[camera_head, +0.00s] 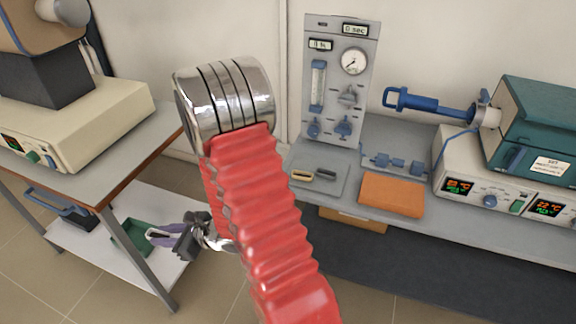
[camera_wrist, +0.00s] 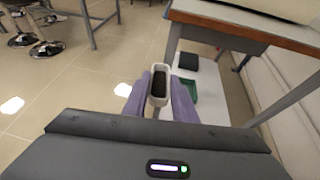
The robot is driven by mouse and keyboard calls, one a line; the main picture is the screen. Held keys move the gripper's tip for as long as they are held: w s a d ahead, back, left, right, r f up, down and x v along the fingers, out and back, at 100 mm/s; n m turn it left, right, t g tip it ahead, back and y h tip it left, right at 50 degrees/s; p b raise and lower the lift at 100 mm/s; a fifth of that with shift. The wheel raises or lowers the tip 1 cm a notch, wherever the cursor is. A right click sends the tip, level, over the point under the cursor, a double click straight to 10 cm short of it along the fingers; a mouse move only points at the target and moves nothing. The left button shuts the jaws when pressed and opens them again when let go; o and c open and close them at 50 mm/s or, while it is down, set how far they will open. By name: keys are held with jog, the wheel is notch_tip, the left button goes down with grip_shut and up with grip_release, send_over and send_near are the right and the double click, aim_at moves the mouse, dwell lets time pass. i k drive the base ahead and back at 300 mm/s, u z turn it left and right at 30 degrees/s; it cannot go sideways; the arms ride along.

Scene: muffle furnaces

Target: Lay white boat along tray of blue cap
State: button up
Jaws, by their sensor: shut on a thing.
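My gripper (camera_head: 160,236) hangs in front of the lower shelf at left in the head view. In the wrist view its purple fingers (camera_wrist: 158,104) are shut on a white boat (camera_wrist: 161,68). The boat is a narrow, open-topped white vessel with dark contents, held clear of the floor. In the head view the boat is too small to make out surely. A blue handled piece, likely the blue cap (camera_head: 430,103), sticks out leftward from the end of the teal furnace (camera_head: 540,125). Its tray cannot be made out clearly.
A grey bench (camera_head: 470,225) holds a gas panel (camera_head: 340,80), an orange block (camera_head: 392,195) and a mat (camera_head: 308,195) with two small boats. A green bin (camera_head: 128,240) stands on the left table's lower shelf. Stools (camera_wrist: 35,25) stand beyond.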

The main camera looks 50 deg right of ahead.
aim_at(452, 110)
jog(key=z, duration=0.1)
jog(key=i, duration=0.55)
jog(key=z, duration=0.75)
jog(key=i, duration=0.4)
jog(key=z, duration=0.25)
jog(key=k, duration=0.9)
jog(key=z, duration=0.15)
jog(key=i, duration=0.85)
